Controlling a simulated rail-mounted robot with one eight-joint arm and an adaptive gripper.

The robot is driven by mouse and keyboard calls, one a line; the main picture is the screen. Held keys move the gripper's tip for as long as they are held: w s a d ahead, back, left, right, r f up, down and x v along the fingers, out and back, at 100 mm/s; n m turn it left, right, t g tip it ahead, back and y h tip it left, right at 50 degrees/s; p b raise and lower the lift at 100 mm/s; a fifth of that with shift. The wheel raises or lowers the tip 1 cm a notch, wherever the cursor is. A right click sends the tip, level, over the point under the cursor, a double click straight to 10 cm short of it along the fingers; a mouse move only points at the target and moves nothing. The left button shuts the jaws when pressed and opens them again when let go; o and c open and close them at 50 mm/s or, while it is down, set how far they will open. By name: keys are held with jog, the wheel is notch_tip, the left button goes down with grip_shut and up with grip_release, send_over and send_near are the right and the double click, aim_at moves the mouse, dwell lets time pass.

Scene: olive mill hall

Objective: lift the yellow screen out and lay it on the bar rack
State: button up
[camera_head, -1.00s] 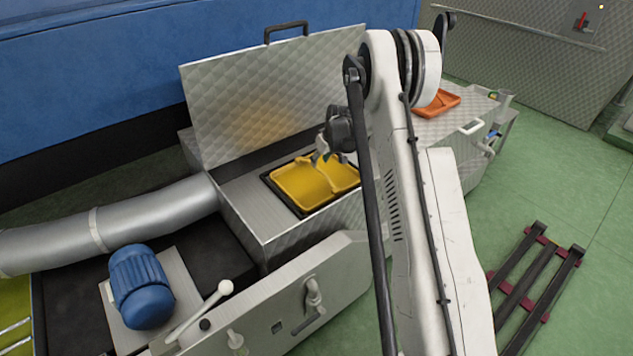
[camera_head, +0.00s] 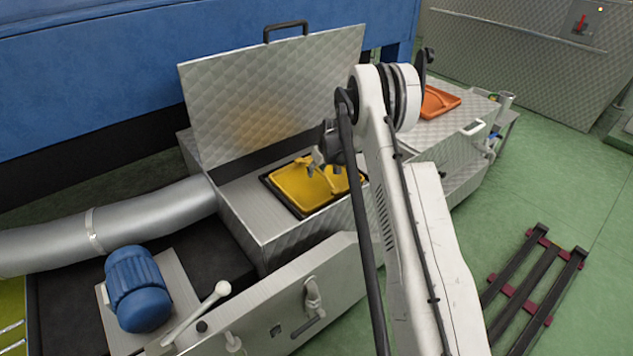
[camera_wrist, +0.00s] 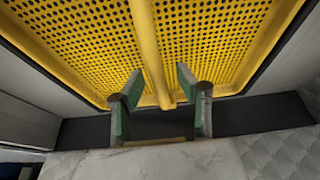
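The yellow screen (camera_head: 298,188) lies in the dark-rimmed opening of the metal box below the raised lid. In the wrist view the perforated screen (camera_wrist: 95,45) shows with a raised yellow bar (camera_wrist: 152,50) along its middle. My gripper (camera_head: 314,168) is over the screen in the head view. In the wrist view my gripper (camera_wrist: 158,75) is open, its two green-padded fingers on either side of the bar's end, with gaps on both sides. The bar rack (camera_head: 535,275), dark bars on red crosspieces, lies on the green floor at right. Part of the screen is hidden by my arm.
The quilted metal lid (camera_head: 270,95) stands open behind the box. An orange tray (camera_head: 440,101) sits on the far box. A blue motor (camera_head: 138,288) and a white-knobbed lever (camera_head: 205,308) are at front left. Green floor is clear around the rack.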

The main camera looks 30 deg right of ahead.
grip_shut()
